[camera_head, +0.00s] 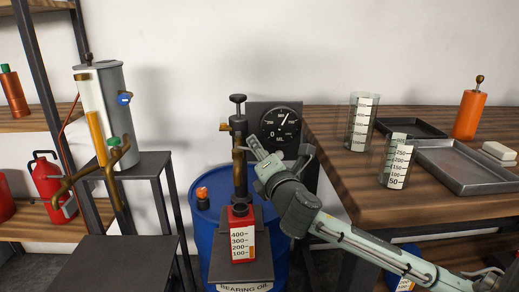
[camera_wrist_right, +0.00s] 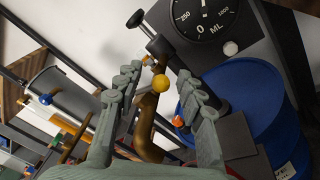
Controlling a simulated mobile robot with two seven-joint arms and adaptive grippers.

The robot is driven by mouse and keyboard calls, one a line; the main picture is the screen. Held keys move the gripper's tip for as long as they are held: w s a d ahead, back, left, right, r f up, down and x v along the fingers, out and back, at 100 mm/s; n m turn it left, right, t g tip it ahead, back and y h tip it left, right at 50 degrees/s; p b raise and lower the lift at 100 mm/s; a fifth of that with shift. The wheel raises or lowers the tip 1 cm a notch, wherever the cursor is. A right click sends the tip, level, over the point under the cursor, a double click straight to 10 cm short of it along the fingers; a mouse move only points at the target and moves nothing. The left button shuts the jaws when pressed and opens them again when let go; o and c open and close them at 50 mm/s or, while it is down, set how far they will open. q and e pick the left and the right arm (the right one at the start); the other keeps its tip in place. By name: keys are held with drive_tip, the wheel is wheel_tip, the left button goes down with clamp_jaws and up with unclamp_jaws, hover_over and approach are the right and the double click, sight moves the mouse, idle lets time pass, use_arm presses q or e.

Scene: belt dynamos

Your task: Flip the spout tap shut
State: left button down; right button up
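The pump (camera_head: 238,135) on the blue oil drum has a dark column and a curved brass spout (camera_wrist_right: 147,128). In the right wrist view a yellow ball knob (camera_wrist_right: 160,83) shows beside the spout top, between my finger tips. I cannot tell whether the tap is open or shut. My right gripper (camera_head: 279,149) is open just right of the column; in its wrist view (camera_wrist_right: 160,88) the fingers stand apart on either side of the knob and spout, with no clear grip. A red measuring can (camera_head: 242,236) stands below the spout. My left gripper is out of view.
A dial gauge (camera_head: 281,125) sits behind my right gripper. The blue drum (camera_head: 202,240) has an orange cap (camera_head: 202,193). A wooden table (camera_head: 340,185) with beakers and trays is right. A grey dispenser (camera_head: 112,90) stands left on a dark stand.

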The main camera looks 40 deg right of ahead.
drive_tip(key=shift+w+d, duration=0.1)
drive_tip(key=shift+w, duration=0.1)
drive_tip(key=shift+c, duration=0.3)
clamp_jaws()
drive_tip(key=shift+w+d+f+n+t+y, duration=0.1)
drive_tip(key=shift+d+n+t+y, duration=0.1)
drive_tip(key=shift+n+y, duration=0.25)
drive_tip(key=shift+w+d+f+n+t+y, duration=0.1)
drive_tip(key=shift+d+n+y, duration=0.1)
drive_tip(key=shift+n+y, duration=0.25)
drive_tip(key=shift+w+d+r+n+y, duration=0.1)
drive_tip(key=shift+w+n+y, duration=0.1)
drive_tip(key=shift+n+y, duration=0.45)
drive_tip(key=shift+w+d+f+n+y, duration=0.1)
drive_tip(key=shift+w+d+n+y, duration=0.1)
drive_tip(key=shift+y, duration=0.8)
drive_tip(key=shift+w+d+r+n+y, duration=0.1)
drive_tip(key=shift+w+n+y, duration=0.1)
drive_tip(key=shift+n+y, duration=0.45)
drive_tip(key=shift+o, duration=0.3)
unclamp_jaws()
drive_tip(key=shift+a, duration=0.1)
